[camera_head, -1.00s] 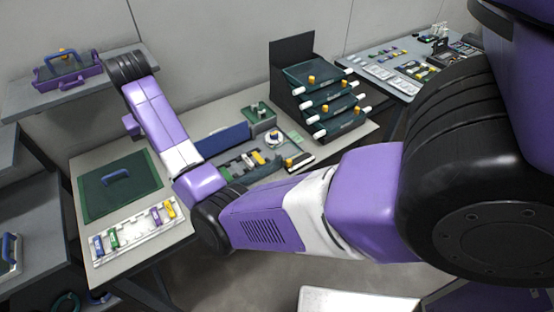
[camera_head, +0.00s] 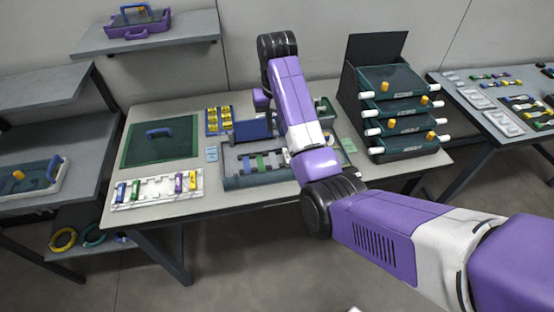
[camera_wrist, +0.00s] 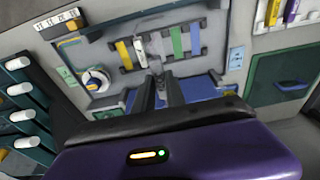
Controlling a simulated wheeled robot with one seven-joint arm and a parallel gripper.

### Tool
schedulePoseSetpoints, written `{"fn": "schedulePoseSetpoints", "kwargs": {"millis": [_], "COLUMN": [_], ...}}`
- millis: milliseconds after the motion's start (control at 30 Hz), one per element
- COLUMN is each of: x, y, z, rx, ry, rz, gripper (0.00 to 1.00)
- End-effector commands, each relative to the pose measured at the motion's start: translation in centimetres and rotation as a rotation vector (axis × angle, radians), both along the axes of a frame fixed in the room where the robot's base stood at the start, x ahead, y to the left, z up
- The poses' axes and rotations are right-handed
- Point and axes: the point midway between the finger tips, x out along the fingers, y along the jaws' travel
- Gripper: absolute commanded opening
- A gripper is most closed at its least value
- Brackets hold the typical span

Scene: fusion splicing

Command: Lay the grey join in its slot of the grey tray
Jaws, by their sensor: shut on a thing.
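The grey tray (camera_head: 232,182) lies on the table in the head view, partly behind my arm. It also shows in the wrist view (camera_wrist: 104,68), with yellow, whitish, green and blue strips across it. My gripper (camera_wrist: 158,80) is over the tray's edge in the wrist view, its two dark fingers close together. It is shut on a slim grey piece, the grey join (camera_wrist: 156,64), which lies near the tray between the whitish and green strips. Whether the join touches the tray, I cannot tell. In the head view my arm hides the gripper and the join.
A white rack (camera_head: 158,192) with blue, green, purple and yellow joins stands at the table's front left. A blue box (camera_head: 252,131) is behind the tray. A dark rack of trays (camera_head: 400,110) stands at right.

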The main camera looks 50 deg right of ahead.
Motion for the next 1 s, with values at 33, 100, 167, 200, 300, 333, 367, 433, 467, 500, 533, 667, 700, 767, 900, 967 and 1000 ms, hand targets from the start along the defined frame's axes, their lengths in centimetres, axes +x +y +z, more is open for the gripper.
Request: {"fn": "schedulePoseSetpoints", "kwargs": {"millis": [33,100,167,200,300,333,367,433,467,500,533,667,700,767,900,967,1000], "x": [-0.1,-0.2,-0.1,-0.2,-0.1,-0.1,-0.1,0.0,0.0,0.0,0.0,-0.1,-0.1,-0.1,0.0,0.0,0.0], "y": [0.1,0.1,0.1,0.1,0.1,0.1,0.1,0.0,0.0,0.0,0.0,0.1,0.1,0.0,0.0,0.0,0.0], "z": [-1.1,-2.9,-4.3,-5.2,-7.2,-7.6,-8.0,-8.7,-8.9,-9.1,-9.3,-11.0,-11.6,-12.4,-13.5,-13.5,-13.5], "rx": [0.002,0.002,0.003,0.003,0.002,0.002,0.002,0.002,0.001,0.001,0.001,0.002,0.002,0.002,0.000,0.001,0.001], "ry": [0.005,0.006,0.005,0.005,0.003,0.003,0.001,0.001,0.000,0.000,0.000,0.003,0.003,0.002,0.000,-0.001,-0.001], "rz": [0.001,0.001,0.001,0.001,0.001,0.001,0.001,0.001,0.001,0.000,0.000,0.000,0.000,0.000,0.000,0.000,0.000], "gripper": [0.00,0.00,0.00,0.00,0.00,0.00,0.00,0.00,0.00,0.00,0.00,0.00,0.00,0.00,0.00,0.00,0.00]}}
